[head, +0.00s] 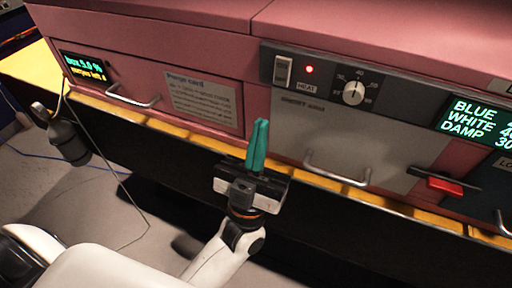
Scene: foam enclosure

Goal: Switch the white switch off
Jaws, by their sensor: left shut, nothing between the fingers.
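The white switch (282,71) is a small upright rocker on the dark control strip of the pink machine, above the label HEAT. A red light (309,69) glows just right of it. Which way the rocker is tipped is too small to tell. My left gripper (262,124) has green fingers, pressed together and pointing up. It is below and slightly left of the switch, apart from it in the picture, in front of the machine's face. My right gripper is not in view.
A dial (353,92) and a green-text display (478,123) lie right of the switch. Metal handles (337,171) and (133,97) stick out from the front, as does a red lever (444,187). A dark bottle-like object (68,141) hangs at left with a cable.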

